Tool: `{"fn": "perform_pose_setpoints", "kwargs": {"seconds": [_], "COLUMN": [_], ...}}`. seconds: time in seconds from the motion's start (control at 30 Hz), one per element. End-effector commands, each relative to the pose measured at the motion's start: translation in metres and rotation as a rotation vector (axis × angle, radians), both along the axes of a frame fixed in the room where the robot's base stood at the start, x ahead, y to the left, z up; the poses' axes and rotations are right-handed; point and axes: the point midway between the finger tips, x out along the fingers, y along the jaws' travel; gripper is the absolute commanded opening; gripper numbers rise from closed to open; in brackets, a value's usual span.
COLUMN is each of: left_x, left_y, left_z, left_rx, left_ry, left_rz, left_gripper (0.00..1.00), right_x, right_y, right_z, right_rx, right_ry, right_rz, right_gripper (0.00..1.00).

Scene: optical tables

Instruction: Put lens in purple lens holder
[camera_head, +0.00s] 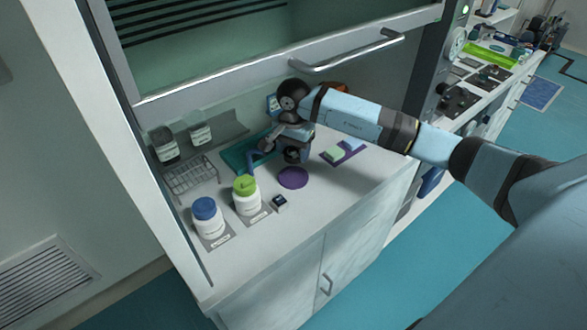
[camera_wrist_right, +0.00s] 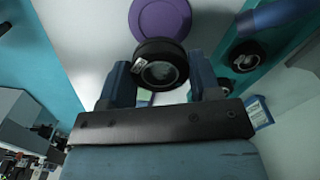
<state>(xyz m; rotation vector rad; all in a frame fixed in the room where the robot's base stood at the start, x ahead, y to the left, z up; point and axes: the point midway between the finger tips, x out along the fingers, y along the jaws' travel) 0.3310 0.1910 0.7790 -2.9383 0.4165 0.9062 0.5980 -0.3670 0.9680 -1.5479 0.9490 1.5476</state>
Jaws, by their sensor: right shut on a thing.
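In the wrist view a black-rimmed round lens (camera_wrist_right: 160,65) with a clear centre and a small white label sits between the two fingers of my right gripper (camera_wrist_right: 162,80), which is shut on it. In the head view the right gripper (camera_head: 290,150) is over the white worktop, with the lens (camera_head: 292,155) small and dark at its tip. A flat purple disc (camera_head: 293,178) lies on the worktop just in front of the gripper; it also shows beyond the lens in the wrist view (camera_wrist_right: 160,17). The gripper partly hides the area behind it. My left gripper is not in view.
A blue-capped jar (camera_head: 207,217) and a green-capped jar (camera_head: 246,196) stand left. A small dark box (camera_head: 279,203) is near the front. A purple tray (camera_head: 353,155) lies right. A wire rack (camera_head: 190,178) stands at the back left. A raised sash handle (camera_head: 350,52) is above.

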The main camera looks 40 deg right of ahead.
Motion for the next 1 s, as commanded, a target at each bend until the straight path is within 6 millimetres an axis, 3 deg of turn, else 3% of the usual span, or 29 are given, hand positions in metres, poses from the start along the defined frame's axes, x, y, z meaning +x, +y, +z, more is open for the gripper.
{"fn": "perform_pose_setpoints", "kwargs": {"seconds": [0.1,0.37,0.6,0.97,1.0], "left_x": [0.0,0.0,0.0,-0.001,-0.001], "left_y": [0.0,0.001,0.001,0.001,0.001], "left_z": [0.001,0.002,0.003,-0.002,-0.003], "left_rx": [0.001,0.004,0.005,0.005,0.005], "left_ry": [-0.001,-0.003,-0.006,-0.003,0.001], "left_rz": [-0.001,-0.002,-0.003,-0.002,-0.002], "left_gripper": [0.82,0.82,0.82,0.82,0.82], "right_x": [0.0,0.0,0.0,0.0,0.0], "right_y": [0.001,0.0,0.001,0.0,0.0], "right_z": [-0.021,-0.041,-0.074,-0.079,-0.079], "right_rx": [0.001,0.001,0.001,0.0,0.0], "right_ry": [0.002,0.0,0.0,-0.001,-0.001], "right_rz": [-0.001,-0.001,-0.001,0.0,0.0], "right_gripper": [0.33,0.33,0.33,0.33,0.59]}}
